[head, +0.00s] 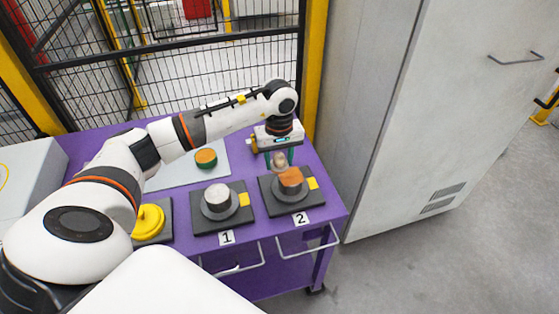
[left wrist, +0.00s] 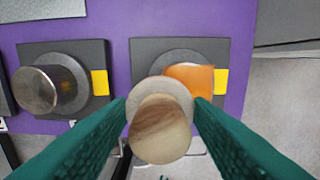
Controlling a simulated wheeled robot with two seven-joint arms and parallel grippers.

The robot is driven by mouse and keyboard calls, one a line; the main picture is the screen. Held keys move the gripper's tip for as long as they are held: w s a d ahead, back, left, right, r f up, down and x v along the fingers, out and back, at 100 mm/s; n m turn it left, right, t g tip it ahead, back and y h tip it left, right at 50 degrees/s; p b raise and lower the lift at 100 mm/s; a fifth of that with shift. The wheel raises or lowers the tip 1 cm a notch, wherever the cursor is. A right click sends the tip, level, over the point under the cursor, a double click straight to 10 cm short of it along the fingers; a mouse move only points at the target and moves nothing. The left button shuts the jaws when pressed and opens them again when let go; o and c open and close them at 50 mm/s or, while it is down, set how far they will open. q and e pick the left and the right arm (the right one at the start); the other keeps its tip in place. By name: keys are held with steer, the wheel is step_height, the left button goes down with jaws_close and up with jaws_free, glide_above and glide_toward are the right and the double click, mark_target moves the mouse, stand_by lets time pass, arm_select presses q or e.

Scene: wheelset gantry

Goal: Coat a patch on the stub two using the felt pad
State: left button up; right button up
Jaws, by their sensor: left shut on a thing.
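Stub two (head: 290,183) stands on a dark square plate behind the label 2. An orange-brown coat shows on its upper part; in the left wrist view an orange patch (left wrist: 192,77) shows beside the pad. My left gripper (head: 279,158) is shut on the felt pad (head: 279,161), just behind the stub's top. In the left wrist view the green fingers (left wrist: 160,108) flank the felt pad's rounded wooden handle (left wrist: 160,132), with a pale disc beyond it. The pad overlaps the stub in that view and hides part of it. I cannot tell whether they touch. My right gripper is not in view.
Stub one (head: 218,198), bare metal, stands left of stub two. A green dish with orange content (head: 206,158) sits on a pale sheet (head: 183,175). A yellow round object (head: 149,220) is farther left. A grey cabinet (head: 372,120) stands right of the purple cart (head: 325,203).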

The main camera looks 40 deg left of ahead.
arm_select(q)
steer(key=shift+r+p, duration=0.55)
steer(key=shift+r, duration=0.85)
